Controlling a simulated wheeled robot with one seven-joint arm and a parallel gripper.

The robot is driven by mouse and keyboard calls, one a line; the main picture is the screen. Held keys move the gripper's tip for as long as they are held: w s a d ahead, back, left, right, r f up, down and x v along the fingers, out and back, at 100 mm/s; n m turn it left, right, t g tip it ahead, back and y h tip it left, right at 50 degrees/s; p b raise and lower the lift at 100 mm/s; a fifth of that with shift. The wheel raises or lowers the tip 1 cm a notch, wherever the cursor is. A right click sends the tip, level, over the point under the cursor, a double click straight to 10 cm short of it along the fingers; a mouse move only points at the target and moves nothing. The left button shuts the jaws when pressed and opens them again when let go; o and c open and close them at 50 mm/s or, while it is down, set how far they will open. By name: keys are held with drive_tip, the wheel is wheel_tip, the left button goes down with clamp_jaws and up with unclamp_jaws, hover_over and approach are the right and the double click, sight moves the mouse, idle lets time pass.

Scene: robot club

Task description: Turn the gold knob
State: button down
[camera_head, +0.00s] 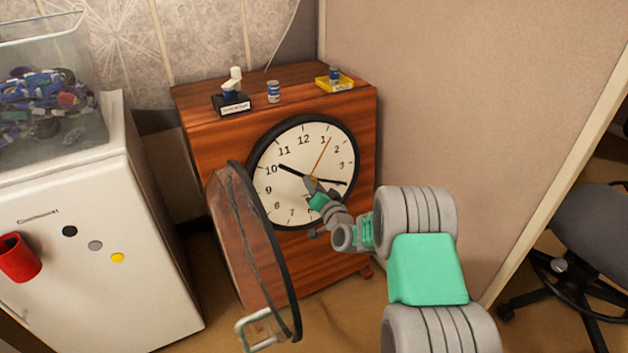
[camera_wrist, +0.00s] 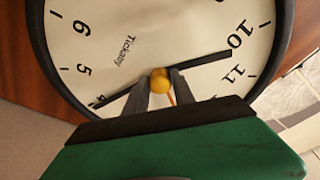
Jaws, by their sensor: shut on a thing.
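The gold knob (camera_wrist: 160,83) sits at the centre of a round white clock face (camera_head: 287,203), where the black hands and an orange hand meet. In the wrist view the knob shows between the tips of my gripper (camera_wrist: 160,90), which is shut on it. In the head view my gripper (camera_head: 312,184) reaches the middle of the dial from the lower right and mostly hides the knob. The clock's round glass door (camera_head: 241,230) stands swung open to the left. The clock face is set in a reddish wooden cabinet (camera_head: 217,140).
On the cabinet top stand a small trophy-like item (camera_head: 233,95), a blue and white can (camera_head: 273,92) and a yellow tray (camera_head: 343,84) with another can. A white fridge (camera_head: 90,215) with a red cup (camera_head: 18,257) is at left. An office chair (camera_head: 592,230) is at right.

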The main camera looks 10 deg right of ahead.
drive_tip(key=shift+r+m+g+p, duration=0.1)
drive_tip(key=shift+m+g+p, duration=0.25)
drive_tip(key=shift+m+p, duration=1.9)
drive_tip(key=shift+r+m+g+p, duration=0.1)
drive_tip(key=shift+m+g+p, duration=0.5)
drive_tip(key=shift+m, duration=3)
drive_tip(key=shift+r+m+g+p, duration=0.15)
drive_tip(key=shift+m+p, duration=1.55)
drive_tip(key=shift+m, duration=1.25)
drive_tip(key=c, duration=1.1)
unclamp_jaws()
drive_tip(key=shift+w, duration=0.1)
drive_tip(key=shift+o, duration=0.2)
